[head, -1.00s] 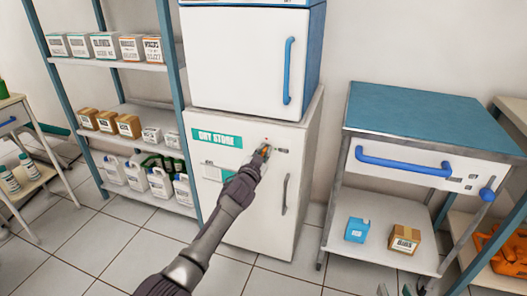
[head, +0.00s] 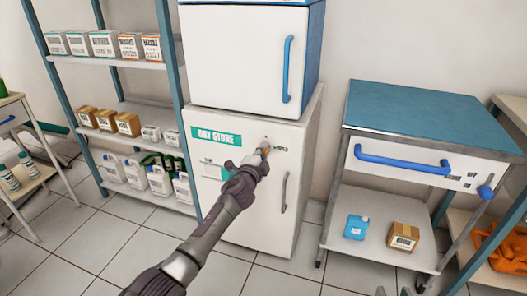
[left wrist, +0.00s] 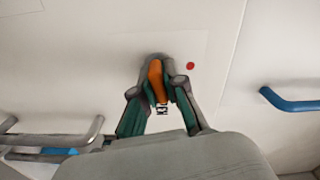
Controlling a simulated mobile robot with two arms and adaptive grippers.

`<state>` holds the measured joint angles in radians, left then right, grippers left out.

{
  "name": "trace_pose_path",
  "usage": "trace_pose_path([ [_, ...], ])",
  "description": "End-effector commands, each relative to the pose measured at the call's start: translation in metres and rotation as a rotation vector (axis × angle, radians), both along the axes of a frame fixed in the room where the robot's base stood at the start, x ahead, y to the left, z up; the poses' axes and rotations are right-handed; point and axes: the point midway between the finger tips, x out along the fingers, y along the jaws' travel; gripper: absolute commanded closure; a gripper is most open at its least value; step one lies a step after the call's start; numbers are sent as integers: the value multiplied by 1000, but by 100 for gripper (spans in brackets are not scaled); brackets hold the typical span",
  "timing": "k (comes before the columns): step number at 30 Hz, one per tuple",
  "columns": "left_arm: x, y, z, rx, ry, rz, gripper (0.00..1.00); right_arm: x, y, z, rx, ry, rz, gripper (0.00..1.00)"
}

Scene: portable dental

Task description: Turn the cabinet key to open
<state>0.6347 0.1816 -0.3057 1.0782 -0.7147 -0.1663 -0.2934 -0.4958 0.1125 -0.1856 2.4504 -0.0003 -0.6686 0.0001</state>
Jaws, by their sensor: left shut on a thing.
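The white cabinet (head: 256,215) with a green DRY STORE label (head: 216,136) stands below a white upper unit. My left gripper (head: 264,151) is at the upper right of its door, beside the label. In the left wrist view, my left gripper (left wrist: 160,88) is shut on an orange key (left wrist: 155,80) against the pale cabinet face. The fingers hide the keyhole and most of the key. A red dot (left wrist: 190,66) shows just right of the fingers. The door looks closed. My right gripper (head: 400,290) shows only its tips, apart, at the bottom edge.
The cabinet's grey handle (head: 284,193) is below and right of my left gripper. A blue-topped cart (head: 430,110) stands to the right, with a small box (head: 403,237) on its lower shelf. A stocked shelf rack (head: 174,80) stands to the left.

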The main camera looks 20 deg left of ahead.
Motion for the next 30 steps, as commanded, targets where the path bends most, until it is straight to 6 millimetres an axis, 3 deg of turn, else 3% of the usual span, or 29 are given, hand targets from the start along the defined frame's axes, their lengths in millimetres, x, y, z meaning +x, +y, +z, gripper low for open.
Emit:
trace_pose_path([
  [12,0,-1,-2,221,-7,0,100,1,1,2,3,-11,1,60],
  [30,0,-1,-2,262,-7,-1,100,1,1,2,3,-13,2,60],
])
